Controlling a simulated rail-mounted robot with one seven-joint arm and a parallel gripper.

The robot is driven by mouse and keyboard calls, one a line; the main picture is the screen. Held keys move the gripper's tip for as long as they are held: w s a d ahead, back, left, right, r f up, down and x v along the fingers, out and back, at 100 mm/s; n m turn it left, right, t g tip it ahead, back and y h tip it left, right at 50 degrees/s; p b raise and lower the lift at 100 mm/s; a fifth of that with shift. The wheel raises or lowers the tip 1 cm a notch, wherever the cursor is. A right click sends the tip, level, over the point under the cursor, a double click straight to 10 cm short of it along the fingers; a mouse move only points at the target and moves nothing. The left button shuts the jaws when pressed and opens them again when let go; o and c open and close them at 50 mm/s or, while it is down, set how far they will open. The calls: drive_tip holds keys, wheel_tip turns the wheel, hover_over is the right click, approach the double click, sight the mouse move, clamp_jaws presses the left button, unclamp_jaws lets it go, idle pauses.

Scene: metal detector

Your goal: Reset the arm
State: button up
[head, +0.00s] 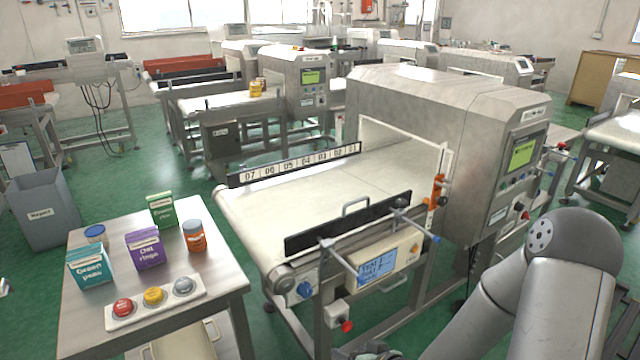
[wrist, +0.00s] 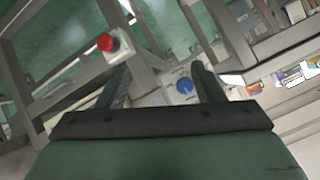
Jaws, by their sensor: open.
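My gripper (wrist: 160,82) shows in the wrist view with its two dark fingers spread apart and nothing between them. Past the fingers are the frame of a conveyor, a box with a red button (wrist: 106,42) and a blue knob (wrist: 185,86). In the head view my grey arm is at the lower right, in front of the metal detector (head: 425,110). The gripper itself is mostly out of the head view, below the bottom edge.
The detector's white conveyor belt (head: 290,205) is bare. A steel table (head: 215,270) at left holds several small boxes, two jars and a panel with three buttons (head: 153,297). A grey bin (head: 45,212) stands on the green floor. The conveyor's side rails and control box (head: 378,268) are close to my arm.

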drive_tip(key=s+d+r+g+h+p, duration=0.2)
drive_tip(key=s+d+r+h+p, duration=0.15)
drive_tip(key=r, duration=0.35)
drive_tip(key=s+d+r+g+h+p, duration=0.2)
drive_tip(key=d+r+g+h, duration=0.15)
drive_tip(key=r, duration=0.25)
drive_tip(key=s+a+r+m+g+p, duration=0.1)
drive_tip(key=s+r+g+p, duration=0.2)
drive_tip(key=s+r, duration=1)
wheel_tip(320, 180, up, 4)
drive_tip(key=shift+s+a+f+m+p, duration=0.15)
drive_tip(key=shift+s+m+p, duration=0.2)
drive_tip(key=shift+p, duration=0.4)
